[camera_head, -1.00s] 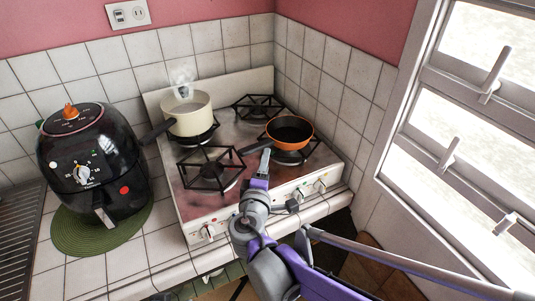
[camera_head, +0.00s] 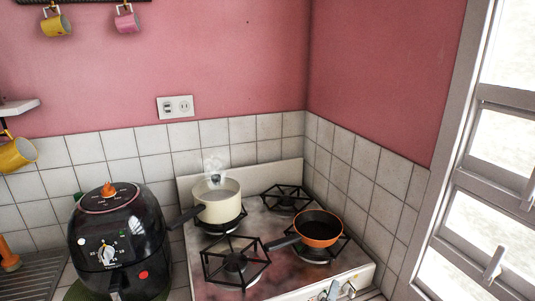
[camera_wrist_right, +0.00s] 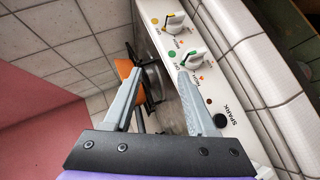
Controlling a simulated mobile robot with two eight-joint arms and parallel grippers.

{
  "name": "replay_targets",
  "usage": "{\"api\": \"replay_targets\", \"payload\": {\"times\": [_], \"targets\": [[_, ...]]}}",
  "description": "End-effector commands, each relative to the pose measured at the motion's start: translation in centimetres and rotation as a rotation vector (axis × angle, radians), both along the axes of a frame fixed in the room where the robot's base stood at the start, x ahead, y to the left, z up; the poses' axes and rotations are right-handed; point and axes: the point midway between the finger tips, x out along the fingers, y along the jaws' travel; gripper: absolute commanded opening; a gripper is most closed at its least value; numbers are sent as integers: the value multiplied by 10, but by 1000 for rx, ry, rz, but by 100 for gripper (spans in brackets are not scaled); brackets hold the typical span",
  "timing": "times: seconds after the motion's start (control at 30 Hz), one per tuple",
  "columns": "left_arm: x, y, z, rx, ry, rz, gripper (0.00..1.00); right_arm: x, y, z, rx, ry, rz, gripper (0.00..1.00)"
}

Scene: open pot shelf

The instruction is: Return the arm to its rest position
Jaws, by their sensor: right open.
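My right gripper (camera_wrist_right: 158,95) fills the lower part of the right wrist view, its two grey fingers spread apart with nothing between them. It is beside the stove's front panel (camera_wrist_right: 225,110), close to the white knobs (camera_wrist_right: 193,60). The orange pan (camera_head: 319,228) sits on the right front burner, apart from the gripper. My left gripper is not in view.
A steaming cream pot (camera_head: 217,205) stands on the left back burner of the stove (camera_head: 290,268). A black air fryer (camera_head: 118,245) stands to the left. Tiled walls and a window (camera_head: 490,190) bound the right side. Mugs (camera_head: 56,26) hang at the upper left.

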Motion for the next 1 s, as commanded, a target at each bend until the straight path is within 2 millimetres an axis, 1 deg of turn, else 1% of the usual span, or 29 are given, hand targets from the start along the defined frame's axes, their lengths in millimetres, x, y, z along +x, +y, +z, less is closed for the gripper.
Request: {"api": "replay_targets", "payload": {"times": [0.03,0.07,0.1,0.17,0.2,0.3,0.4,0.43,0.5,0.63,1.0], "targets": [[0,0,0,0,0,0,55,-22,-23,-14,87,50,-67,57],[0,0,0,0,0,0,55,-35,-32,-23,146,81,-104,57],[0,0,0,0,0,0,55,-52,-43,-35,225,119,-152,57],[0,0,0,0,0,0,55,-79,-54,-53,347,175,-221,57],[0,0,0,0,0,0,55,-97,-58,-64,430,208,-265,57],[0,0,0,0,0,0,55,-138,-59,-88,630,281,-359,57],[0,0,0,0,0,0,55,-169,-51,-104,802,332,-426,57],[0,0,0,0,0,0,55,-176,-47,-107,847,343,-441,57],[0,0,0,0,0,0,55,-189,-41,-113,931,362,-466,57],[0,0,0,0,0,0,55,-200,-32,-118,1019,382,-490,57],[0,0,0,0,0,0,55,-201,-30,-118,1036,386,-492,57]]}}
